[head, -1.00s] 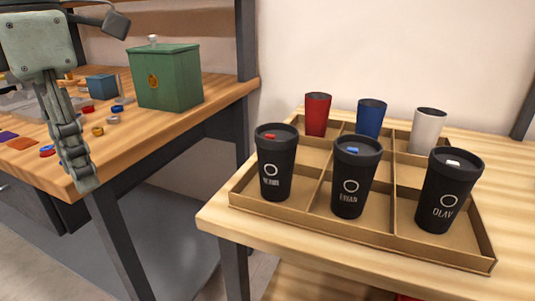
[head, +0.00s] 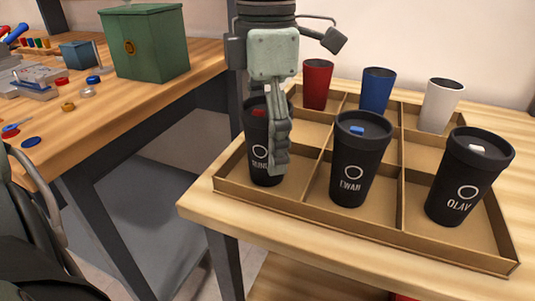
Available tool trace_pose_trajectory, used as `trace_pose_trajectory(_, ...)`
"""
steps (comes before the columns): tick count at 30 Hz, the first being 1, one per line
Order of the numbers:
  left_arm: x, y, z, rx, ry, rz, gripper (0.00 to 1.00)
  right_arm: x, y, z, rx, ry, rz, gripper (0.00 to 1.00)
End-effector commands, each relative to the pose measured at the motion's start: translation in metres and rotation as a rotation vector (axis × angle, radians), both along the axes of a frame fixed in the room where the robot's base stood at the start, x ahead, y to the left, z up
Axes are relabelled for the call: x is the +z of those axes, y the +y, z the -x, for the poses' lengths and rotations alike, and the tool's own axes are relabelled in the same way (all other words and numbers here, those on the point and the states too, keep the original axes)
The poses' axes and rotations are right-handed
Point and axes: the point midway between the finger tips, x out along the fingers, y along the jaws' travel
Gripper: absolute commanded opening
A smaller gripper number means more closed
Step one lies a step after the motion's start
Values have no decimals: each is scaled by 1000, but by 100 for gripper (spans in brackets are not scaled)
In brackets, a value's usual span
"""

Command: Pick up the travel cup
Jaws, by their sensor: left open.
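Three black lidded travel cups stand upright in the front compartments of a cardboard tray (head: 365,228). The left cup (head: 260,140) has a red lid tab and a partly hidden name. The middle cup (head: 352,165) has a blue tab and reads EWAN. The right cup (head: 465,180) has a white tab and reads OLAV. My left gripper (head: 279,160) is open and points down at the left cup, covering its right side in the head view. I cannot tell if it touches the cup. My right gripper is not in view.
A red cup (head: 317,85), a blue cup (head: 375,90) and a white cup (head: 440,105) stand in the tray's back row. A green box (head: 145,45) and small parts sit on the workbench at left. A gap separates the two tables.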

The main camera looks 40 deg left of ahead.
Motion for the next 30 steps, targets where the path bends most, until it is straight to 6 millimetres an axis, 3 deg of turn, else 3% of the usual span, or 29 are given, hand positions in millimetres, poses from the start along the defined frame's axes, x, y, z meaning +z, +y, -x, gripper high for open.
trace_pose_trajectory(6,0,0,0,0,0,0,80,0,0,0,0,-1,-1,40)
trace_pose_trajectory(15,0,0,0,0,0,0,45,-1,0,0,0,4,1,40)
trace_pose_trajectory(25,2,0,0,0,-1,0,44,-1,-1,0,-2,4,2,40)
trace_pose_trajectory(30,14,0,-1,1,-3,0,44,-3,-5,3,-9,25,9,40)
